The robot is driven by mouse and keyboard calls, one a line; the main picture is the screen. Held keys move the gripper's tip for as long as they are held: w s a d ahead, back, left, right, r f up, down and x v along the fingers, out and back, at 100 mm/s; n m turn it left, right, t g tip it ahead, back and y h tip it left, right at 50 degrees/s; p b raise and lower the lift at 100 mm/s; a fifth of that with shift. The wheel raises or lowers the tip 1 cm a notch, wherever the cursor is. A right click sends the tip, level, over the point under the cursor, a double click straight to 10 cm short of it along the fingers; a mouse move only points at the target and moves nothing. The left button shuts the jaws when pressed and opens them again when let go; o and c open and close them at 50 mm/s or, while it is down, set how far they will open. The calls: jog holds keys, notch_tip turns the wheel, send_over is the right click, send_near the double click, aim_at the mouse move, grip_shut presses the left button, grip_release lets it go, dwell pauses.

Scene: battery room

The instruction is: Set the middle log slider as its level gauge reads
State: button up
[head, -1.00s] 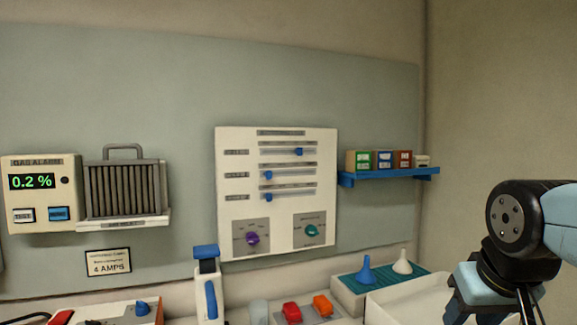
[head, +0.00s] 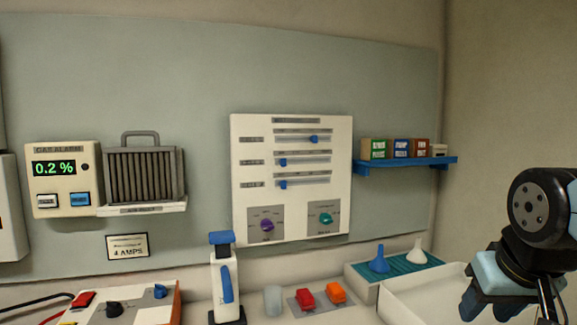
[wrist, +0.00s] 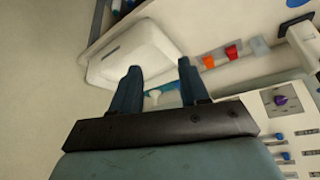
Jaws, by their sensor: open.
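The white log panel (head: 291,222) is on the wall in the head view, with three slider rows one above another. The middle slider's blue knob (head: 283,162) is near the left end of its track. The top knob (head: 314,139) is right of centre, and the bottom knob (head: 283,184) is near the left end. The level gauge for the middle slider cannot be made out. My gripper (wrist: 158,80) is open and empty in the wrist view, with the white tray beyond it. The panel is partly in the wrist view's lower right corner.
A blue shelf (head: 405,164) holds small boxes. A white tray (head: 400,300) and funnels (head: 379,260) stand at right. A gas alarm (head: 60,180) hangs at left.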

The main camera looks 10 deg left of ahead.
aim_at(284, 163)
jog(key=w+a+r+n+t+y, duration=0.15)
jog(key=w+a+r+t, duration=0.35)
jog(key=w, duration=0.6)
jog(key=w+a+n+t+y, duration=0.1)
jog(key=w+a+t+y, duration=0.1)
jog(key=w+a, duration=0.7)
jog(key=w+a+r+n+t+y, duration=0.1)
jog(key=w+a+r+t+y, duration=0.2)
jog(key=a, duration=0.5)
jog(key=w+a+r+n+t+y, duration=0.1)
jog(key=w+a+n+t+y, duration=0.15)
jog(key=w+a+t, duration=0.4)
jog(key=shift+m+g, duration=0.5)
jog(key=shift+g, duration=0.35)
jog(key=x, duration=0.4)
jog(key=a+x, duration=0.1)
jog(key=x, duration=0.4)
jog(key=s+a+x, duration=0.1)
jog(key=x, duration=0.3)
jog(key=shift+a+r, duration=0.2)
jog(key=shift+r, duration=0.15)
grip_shut()
